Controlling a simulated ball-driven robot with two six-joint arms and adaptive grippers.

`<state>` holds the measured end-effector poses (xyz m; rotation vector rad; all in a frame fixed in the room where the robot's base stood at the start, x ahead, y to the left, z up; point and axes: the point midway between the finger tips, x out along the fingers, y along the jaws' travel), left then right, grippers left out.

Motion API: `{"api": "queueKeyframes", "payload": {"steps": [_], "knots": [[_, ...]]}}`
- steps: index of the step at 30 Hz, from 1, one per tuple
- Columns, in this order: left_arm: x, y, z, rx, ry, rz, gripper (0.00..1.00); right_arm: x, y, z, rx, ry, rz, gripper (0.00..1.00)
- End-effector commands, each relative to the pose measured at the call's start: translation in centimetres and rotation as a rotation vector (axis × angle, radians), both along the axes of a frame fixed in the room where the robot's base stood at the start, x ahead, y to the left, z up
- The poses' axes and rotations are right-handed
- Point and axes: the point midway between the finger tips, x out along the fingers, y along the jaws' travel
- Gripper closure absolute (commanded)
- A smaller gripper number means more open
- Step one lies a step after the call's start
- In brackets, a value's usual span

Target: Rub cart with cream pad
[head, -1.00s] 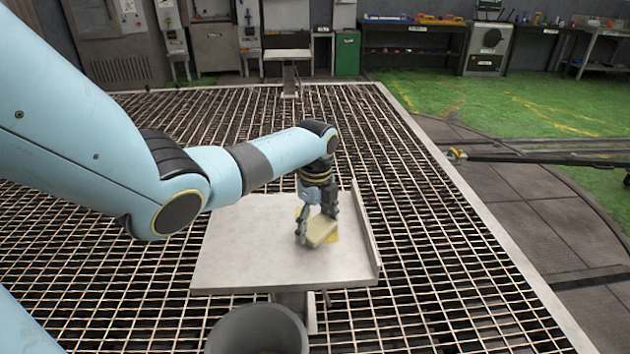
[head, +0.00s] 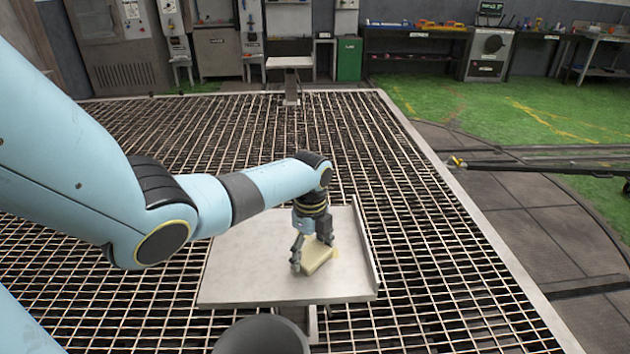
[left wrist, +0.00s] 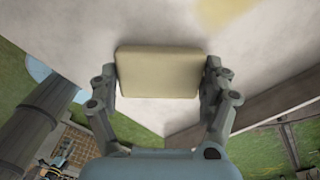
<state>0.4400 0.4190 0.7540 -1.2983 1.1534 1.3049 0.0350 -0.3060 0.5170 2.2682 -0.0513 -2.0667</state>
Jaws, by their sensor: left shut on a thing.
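The cream pad (head: 319,256) is in my left gripper (head: 312,258), low over the pale flat cart top (head: 240,270). In the left wrist view the pad (left wrist: 158,73) sits between the two fingers of my left gripper (left wrist: 160,88), which are shut on its sides. The cart top (left wrist: 60,25) lies behind it, and I cannot tell for sure whether the pad touches it. A faint yellow stain (left wrist: 222,12) shows on the cart top at the upper edge of that view. My right gripper is not in view.
A raised lip (head: 366,245) runs along the cart's right side. A grey round bin (head: 262,335) stands in front of the cart. A grid floor (head: 430,260) surrounds it. A small stand (head: 290,63) and workbenches (head: 415,35) are at the back.

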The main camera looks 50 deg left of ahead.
Motion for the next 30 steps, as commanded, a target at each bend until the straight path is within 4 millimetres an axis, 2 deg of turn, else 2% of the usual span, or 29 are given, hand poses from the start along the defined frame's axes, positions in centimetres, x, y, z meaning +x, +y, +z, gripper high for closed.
{"api": "queueKeyframes", "payload": {"steps": [7, 16, 24, 30], "knots": [[1.6, 1.9, -0.1, 0.003, -0.005, 0.002, 0.44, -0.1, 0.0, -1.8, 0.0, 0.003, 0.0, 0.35], [2.5, 3.0, 0.1, 0.003, -0.006, 0.001, 0.44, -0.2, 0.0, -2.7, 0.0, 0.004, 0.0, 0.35], [4.1, 4.8, -0.3, 0.003, -0.007, 0.001, 0.44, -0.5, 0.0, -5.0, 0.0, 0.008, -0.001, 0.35], [4.4, 5.4, -0.1, 0.003, -0.006, 0.001, 0.44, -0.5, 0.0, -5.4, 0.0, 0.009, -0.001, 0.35]]}}
